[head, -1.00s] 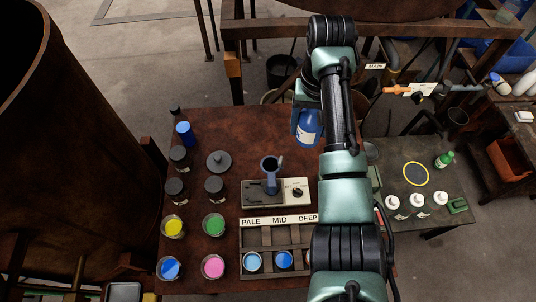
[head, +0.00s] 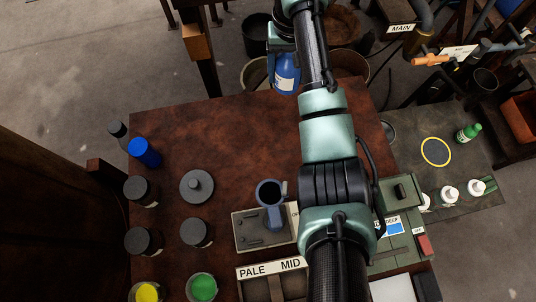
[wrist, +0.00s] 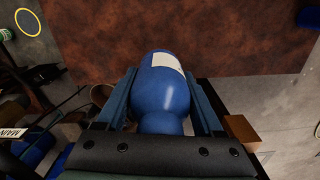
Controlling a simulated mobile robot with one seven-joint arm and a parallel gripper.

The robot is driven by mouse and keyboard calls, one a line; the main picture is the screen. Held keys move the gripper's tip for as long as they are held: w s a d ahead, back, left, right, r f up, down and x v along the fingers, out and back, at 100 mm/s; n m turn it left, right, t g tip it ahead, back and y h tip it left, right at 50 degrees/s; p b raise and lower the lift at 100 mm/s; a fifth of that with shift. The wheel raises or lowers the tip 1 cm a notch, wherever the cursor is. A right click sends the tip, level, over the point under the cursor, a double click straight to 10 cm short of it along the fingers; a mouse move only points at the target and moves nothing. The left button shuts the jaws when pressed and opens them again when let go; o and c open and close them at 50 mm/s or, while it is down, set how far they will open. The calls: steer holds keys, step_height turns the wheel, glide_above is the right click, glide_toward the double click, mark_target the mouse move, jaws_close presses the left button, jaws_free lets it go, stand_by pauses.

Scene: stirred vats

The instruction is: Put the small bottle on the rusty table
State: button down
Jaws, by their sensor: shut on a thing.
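My gripper (head: 284,50) is shut on a blue bottle (head: 287,74) with a white label. In the wrist view the bottle (wrist: 165,95) sits between the two blue-grey fingers. It is held in the air near the far edge of the rusty table (head: 230,130), a brown, mottled top. In the head view it overlaps the floor just beyond that edge; its height above the table is hard to tell. The table also shows beyond the bottle in the wrist view (wrist: 220,30). My arm hides part of the table's right side.
On the rusty table stand a blue cylinder (head: 145,152), several dark-lidded jars, a device with a blue-grey mug (head: 270,198), and paint cups at the front. The table's far middle is bare. A grey side table (head: 455,170) at the right holds a green bottle (head: 468,132).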

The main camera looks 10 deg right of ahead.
steer(key=b, duration=0.4)
glide_toward(282, 118)
step_height(282, 118, down, 5)
steer(key=shift+b, duration=0.3)
steer(key=shift+f, duration=0.2)
steer(key=shift+c, duration=0.2)
jaws_free()
steer(key=shift+s, duration=0.1)
step_height(282, 118, up, 12)
steer(key=shift+r+p, duration=0.25)
steer(key=shift+p, duration=0.15)
